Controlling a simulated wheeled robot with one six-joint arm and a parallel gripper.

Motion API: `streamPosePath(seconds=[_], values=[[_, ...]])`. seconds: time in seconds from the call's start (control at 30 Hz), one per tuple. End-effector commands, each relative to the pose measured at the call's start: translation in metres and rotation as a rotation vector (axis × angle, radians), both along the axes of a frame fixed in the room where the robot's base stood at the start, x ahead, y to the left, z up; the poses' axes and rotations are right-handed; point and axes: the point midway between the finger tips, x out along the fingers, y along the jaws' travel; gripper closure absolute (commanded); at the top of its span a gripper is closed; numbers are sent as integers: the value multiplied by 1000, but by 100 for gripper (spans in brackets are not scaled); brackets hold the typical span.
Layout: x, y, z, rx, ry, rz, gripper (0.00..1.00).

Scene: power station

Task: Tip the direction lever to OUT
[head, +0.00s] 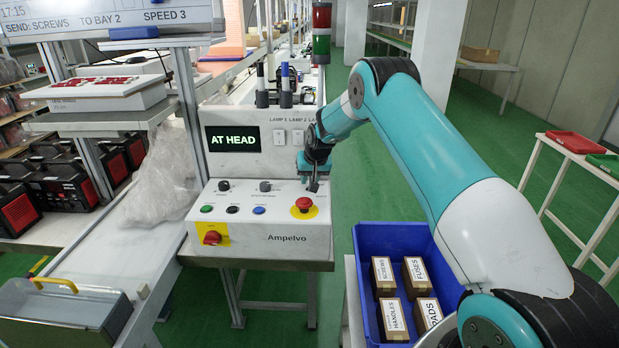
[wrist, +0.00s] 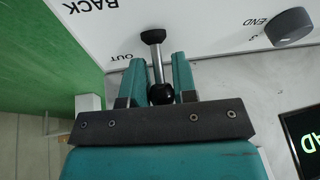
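The direction lever shows in the wrist view as a metal stem (wrist: 157,62) with a black ball knob (wrist: 162,94), rising from a dark round base on the white panel. The labels OUT (wrist: 122,57) and BACK (wrist: 98,5) lie to its left, upside down. In the head view my gripper (head: 316,172) is at the right end of the control box (head: 260,232), largely hiding the lever.
The box carries a red mushroom button (head: 303,205), a red switch on yellow (head: 212,237) and small buttons. Its display (head: 234,139) reads AT HEAD. A grey knob (wrist: 289,26) stands right of the lever. A blue crate (head: 365,262) of small boxes stands below my arm.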

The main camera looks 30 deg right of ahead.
Motion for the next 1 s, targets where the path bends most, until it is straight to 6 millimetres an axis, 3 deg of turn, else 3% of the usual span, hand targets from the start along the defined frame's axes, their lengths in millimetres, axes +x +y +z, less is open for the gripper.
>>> streamPosePath(seconds=[0.07,0.6,0.93,0.97,1.0], values=[[0,0,0,0,0,0,98],[-7,6,1,-131,-195,0,98],[-8,6,4,-139,-207,0,98],[-8,6,4,-139,-206,0,72],[-8,6,4,-139,-206,0,63]])
